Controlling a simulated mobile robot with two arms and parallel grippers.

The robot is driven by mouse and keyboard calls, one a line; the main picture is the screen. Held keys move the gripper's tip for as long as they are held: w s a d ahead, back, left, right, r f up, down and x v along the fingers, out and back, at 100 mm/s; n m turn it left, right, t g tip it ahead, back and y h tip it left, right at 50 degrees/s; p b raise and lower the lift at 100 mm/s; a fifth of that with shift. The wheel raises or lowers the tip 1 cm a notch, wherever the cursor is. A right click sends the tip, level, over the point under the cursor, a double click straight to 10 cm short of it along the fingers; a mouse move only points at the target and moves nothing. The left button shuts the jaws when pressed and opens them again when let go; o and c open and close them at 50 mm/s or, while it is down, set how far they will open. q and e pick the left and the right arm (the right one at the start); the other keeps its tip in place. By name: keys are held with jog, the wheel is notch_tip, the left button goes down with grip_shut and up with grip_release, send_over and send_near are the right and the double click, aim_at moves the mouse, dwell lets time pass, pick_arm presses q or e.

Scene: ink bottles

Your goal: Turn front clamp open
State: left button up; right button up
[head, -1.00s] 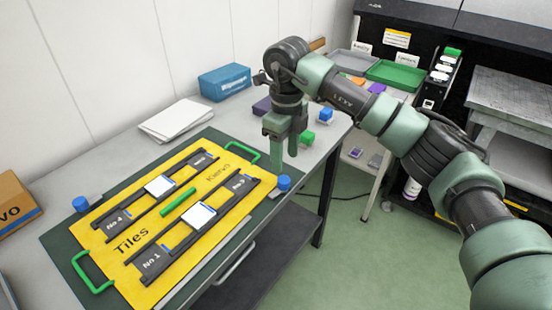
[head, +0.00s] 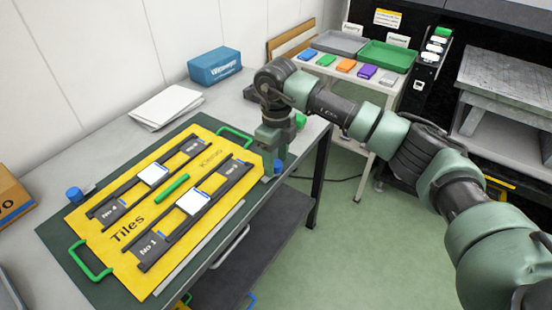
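The yellow board (head: 140,262) marked "Tiles" lies on a dark green mat on the bench. A blue clamp knob (head: 278,168) sits at its right corner, partly hidden by my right gripper. Another blue clamp knob (head: 74,194) stands at the board's left corner. My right gripper (head: 272,164) points down at the right-hand knob, with its fingertips low around or beside it. I cannot tell whether the fingers touch the knob or how far apart they are. My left gripper is not in view.
The board carries dark rails with white tiles, a green bar (head: 172,188) and green handles (head: 90,262). White paper (head: 165,106) and a blue box (head: 215,67) lie behind. A side table holds a grey tray (head: 341,42), a green tray (head: 388,56) and coloured blocks.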

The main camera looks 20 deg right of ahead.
aim_at(276, 163)
jog(key=c, duration=1)
grip_shut()
jog(key=shift+f+n+b, duration=0.1)
jog(key=shift+n+b, duration=0.35)
jog(key=shift+n, duration=0.05)
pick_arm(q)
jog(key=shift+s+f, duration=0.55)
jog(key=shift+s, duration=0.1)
pick_arm(e)
jog(key=shift+n, duration=0.3)
jog(key=o, duration=1)
grip_release()
jog(key=shift+o, duration=0.2)
pick_arm(q)
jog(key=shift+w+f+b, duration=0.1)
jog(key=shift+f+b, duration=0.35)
jog(key=shift+b, duration=0.05)
pick_arm(e)
notch_tip(276, 163, up, 8)
jog(key=shift+r, duration=0.1)
